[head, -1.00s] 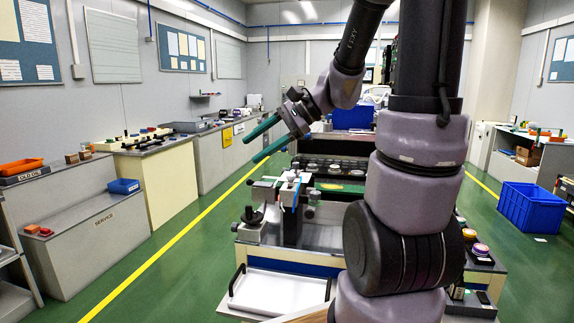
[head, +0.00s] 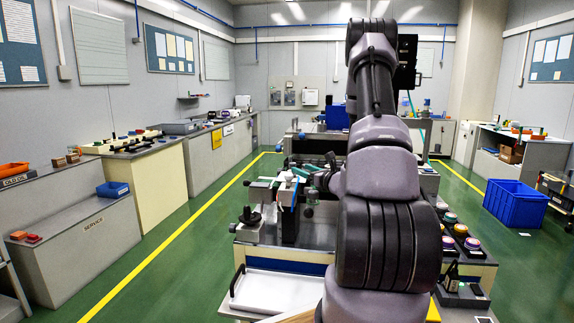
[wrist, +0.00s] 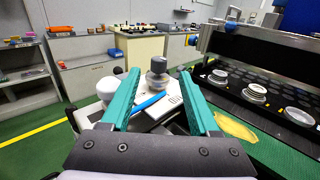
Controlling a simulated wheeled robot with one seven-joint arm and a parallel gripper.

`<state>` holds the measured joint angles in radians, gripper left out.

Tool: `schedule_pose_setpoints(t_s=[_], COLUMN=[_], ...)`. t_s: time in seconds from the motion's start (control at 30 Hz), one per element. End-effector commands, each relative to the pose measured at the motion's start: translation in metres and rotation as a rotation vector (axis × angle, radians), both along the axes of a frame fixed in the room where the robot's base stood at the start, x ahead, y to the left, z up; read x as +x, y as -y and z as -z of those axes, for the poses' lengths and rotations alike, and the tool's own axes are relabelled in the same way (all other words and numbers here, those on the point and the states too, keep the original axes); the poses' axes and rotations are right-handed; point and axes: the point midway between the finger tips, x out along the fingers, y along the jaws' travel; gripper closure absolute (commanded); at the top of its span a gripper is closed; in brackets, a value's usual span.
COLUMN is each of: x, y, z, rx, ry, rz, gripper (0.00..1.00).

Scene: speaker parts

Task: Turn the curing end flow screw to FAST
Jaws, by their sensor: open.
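In the wrist view, my gripper (wrist: 159,75) is open, with its two teal fingers spread and nothing held. A grey round knob (wrist: 157,68) on a clear-looking base shows beyond and between the fingertips, apart from them. A white plate with small dark marks (wrist: 174,100) and a blue strip (wrist: 149,103) lie nearer, below the knob. A white rounded part (wrist: 107,88) is partly hidden behind the left finger. I cannot read any FAST mark or tell for sure which part is the flow screw. In the head view, my arm hides most of the gripper.
A dark conveyor (wrist: 262,100) with several white rings runs along the right in the wrist view. A white tray (head: 275,291) sits at the bench front. Several coloured round pots (head: 461,231) stand right of my arm. Green floor lies open at left.

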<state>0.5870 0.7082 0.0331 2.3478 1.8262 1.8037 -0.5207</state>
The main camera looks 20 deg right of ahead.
Motion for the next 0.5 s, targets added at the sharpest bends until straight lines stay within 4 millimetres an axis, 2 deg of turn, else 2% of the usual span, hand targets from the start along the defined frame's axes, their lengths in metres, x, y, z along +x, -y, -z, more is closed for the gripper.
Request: schedule_pose_setpoints(t_s=[0.3,0.5], x=[0.058,0.086], y=[-0.013,-0.019], z=[-0.001,0.0], rx=[-0.002,-0.001], ry=[0.002,0.001], rz=[-0.006,-0.006], gripper=[0.39,0.39])
